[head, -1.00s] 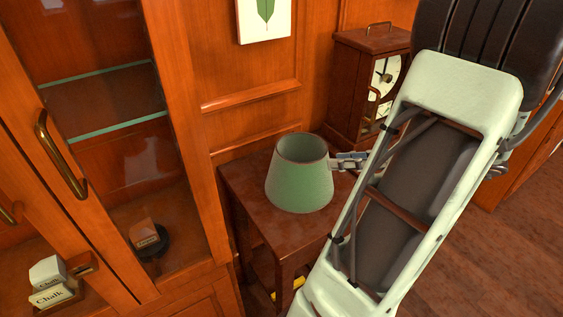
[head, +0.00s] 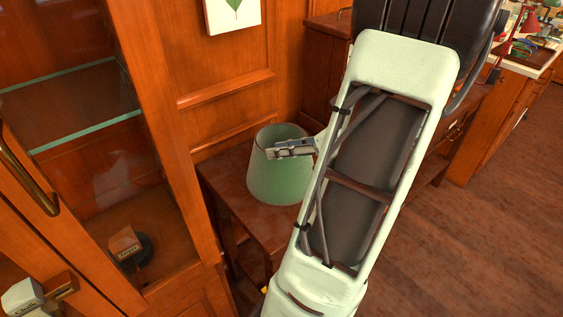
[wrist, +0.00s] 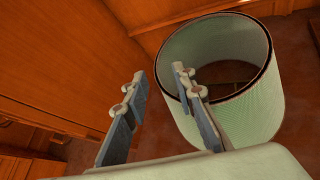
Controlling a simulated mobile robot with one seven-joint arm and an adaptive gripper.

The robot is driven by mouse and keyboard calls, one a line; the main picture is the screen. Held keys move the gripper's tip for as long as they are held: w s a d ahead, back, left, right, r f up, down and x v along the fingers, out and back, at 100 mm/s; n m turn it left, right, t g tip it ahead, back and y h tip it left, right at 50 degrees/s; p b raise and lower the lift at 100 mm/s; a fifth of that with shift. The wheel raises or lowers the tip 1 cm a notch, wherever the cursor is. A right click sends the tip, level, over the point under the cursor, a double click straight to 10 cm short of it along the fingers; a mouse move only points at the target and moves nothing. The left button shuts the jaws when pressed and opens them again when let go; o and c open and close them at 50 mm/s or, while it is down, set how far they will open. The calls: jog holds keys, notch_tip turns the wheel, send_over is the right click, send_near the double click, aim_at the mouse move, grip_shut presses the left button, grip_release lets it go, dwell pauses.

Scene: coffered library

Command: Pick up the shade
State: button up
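The shade (head: 276,180) is a pale green, open-topped tapered cylinder with a dark rim. It stands upright on a small brown wooden table (head: 226,192). My gripper (head: 274,151) overlaps the shade's upper part in the head view, coming from the right. In the wrist view the shade (wrist: 255,112) fills the right side, its open top showing. The left finger is clear of the shade.
A glass-doored wooden cabinet (head: 75,150) with a brass handle stands at the left. A panelled wall (head: 225,115) with a leaf picture (head: 233,13) is behind the table. A desk with a red lamp (head: 515,45) is at the far right. Bare floor (head: 470,235) lies to the right.

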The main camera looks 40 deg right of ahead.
jog(key=x, duration=0.2)
jog(key=shift+w+a+f, duration=0.1)
jog(key=shift+w, duration=0.1)
grip_shut()
